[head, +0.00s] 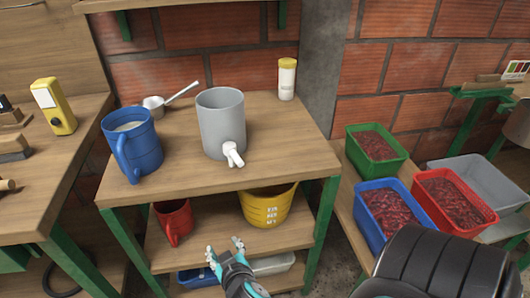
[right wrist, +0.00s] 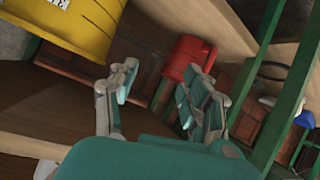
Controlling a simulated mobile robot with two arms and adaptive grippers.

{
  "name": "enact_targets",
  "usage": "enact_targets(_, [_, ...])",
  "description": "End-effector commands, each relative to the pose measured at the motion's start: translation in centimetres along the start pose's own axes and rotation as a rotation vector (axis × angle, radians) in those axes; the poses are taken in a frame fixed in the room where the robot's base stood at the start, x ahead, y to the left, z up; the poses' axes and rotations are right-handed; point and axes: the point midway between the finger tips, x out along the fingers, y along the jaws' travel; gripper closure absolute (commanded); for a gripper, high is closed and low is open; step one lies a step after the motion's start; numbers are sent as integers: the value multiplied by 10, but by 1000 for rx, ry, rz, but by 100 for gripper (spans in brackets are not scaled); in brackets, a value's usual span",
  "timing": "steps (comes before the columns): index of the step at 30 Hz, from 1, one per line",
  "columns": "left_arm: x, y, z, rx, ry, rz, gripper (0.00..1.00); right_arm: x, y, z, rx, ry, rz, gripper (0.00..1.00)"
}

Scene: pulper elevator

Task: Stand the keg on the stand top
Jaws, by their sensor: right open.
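A grey keg (head: 221,118) with a white tap (head: 232,153) at its lower front stands upright on the wooden stand top (head: 190,178), near the middle. My right gripper (head: 224,248) is low in front of the stand, below the top and near the lower shelves, apart from the keg. Its fingers are spread and empty, as the right wrist view (right wrist: 158,88) also shows. The keg is not in the right wrist view. My left gripper is not in view.
On the top are a blue jug (head: 132,150), a metal scoop (head: 155,105) and a white-and-yellow shaker (head: 287,80). Below are a red jug (head: 174,222) and a yellow bucket (head: 266,208). Green (head: 360,164), blue (head: 364,212) and red (head: 440,208) crates stand at right. The top's front right is clear.

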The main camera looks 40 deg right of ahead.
Motion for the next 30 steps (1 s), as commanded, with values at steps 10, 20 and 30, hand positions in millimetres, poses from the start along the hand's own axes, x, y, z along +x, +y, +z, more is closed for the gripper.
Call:
enact_targets(10, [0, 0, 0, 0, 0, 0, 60, 8, -34, 286, -234, -664, -334, 51])
enact_targets(20, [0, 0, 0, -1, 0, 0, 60, -6, -32, 332, -242, -776, -402, 51])
enact_targets(30, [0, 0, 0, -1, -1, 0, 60, -6, -32, 332, -242, -774, -401, 51])
